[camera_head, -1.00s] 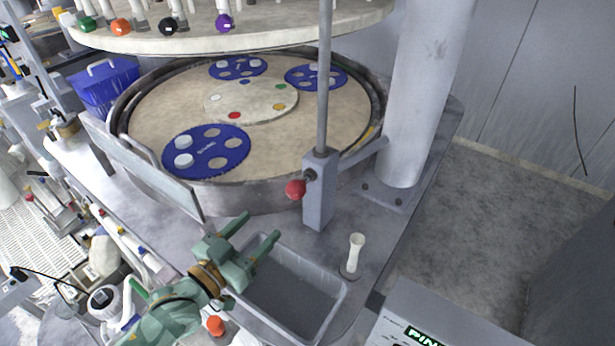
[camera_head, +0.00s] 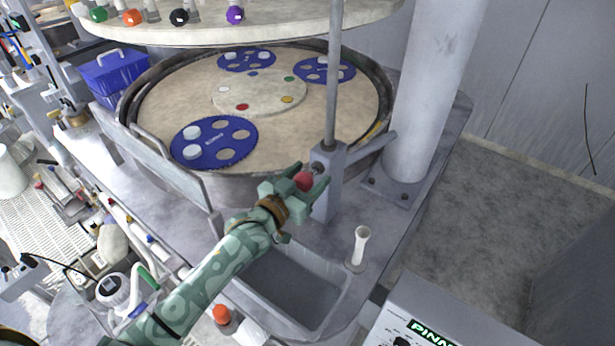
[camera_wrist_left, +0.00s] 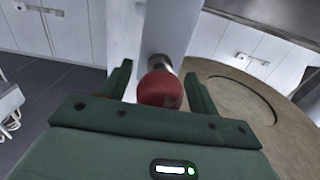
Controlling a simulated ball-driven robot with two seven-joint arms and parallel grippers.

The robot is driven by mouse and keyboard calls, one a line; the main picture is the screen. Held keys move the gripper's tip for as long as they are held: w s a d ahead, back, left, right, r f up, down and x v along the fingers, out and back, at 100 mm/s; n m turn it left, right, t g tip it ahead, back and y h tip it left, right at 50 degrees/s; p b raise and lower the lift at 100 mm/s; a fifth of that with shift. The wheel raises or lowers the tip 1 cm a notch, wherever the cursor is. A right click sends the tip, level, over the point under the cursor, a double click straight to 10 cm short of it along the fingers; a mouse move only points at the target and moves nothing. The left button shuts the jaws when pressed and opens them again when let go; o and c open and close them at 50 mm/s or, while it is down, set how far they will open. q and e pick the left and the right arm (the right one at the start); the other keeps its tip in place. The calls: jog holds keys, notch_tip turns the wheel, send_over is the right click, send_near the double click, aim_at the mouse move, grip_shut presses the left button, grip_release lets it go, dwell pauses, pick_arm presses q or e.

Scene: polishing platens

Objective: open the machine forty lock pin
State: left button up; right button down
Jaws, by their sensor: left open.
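The lock pin's red ball knob (camera_head: 304,181) sticks out from the grey block (camera_head: 328,185) at the foot of the vertical rod. In the left wrist view the red knob (camera_wrist_left: 160,89) is on a short metal stem. My left gripper (camera_head: 309,179) is at the knob, with its fingers spread on either side. In the left wrist view the open left gripper (camera_wrist_left: 162,85) has the knob between its fingers, with gaps visible on both sides. My right gripper is not in view.
A round platen (camera_head: 160,110) with blue carrier discs (camera_head: 240,150) lies behind the block. A thick grey column (camera_head: 425,100) stands to the right. A grey basin (camera_head: 335,310) and a pale upright tube (camera_head: 360,243) are in front. A blue bin (camera_head: 108,72) stands at back left.

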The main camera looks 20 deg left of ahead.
aim_at(298, 187)
pick_arm(q)
grip_shut()
jog(key=p+v, duration=0.4)
jog(key=v, duration=0.1)
jog(key=shift+s+r, duration=0.15)
jog(key=shift+s, duration=0.1)
jog(key=shift+w, duration=0.1)
grip_release()
jog(key=shift+s+a, duration=0.1)
jog(key=shift+s, duration=0.1)
jog(key=b+v, duration=0.1)
jog(key=v, duration=1.5)
jog(key=shift+s, duration=0.2)
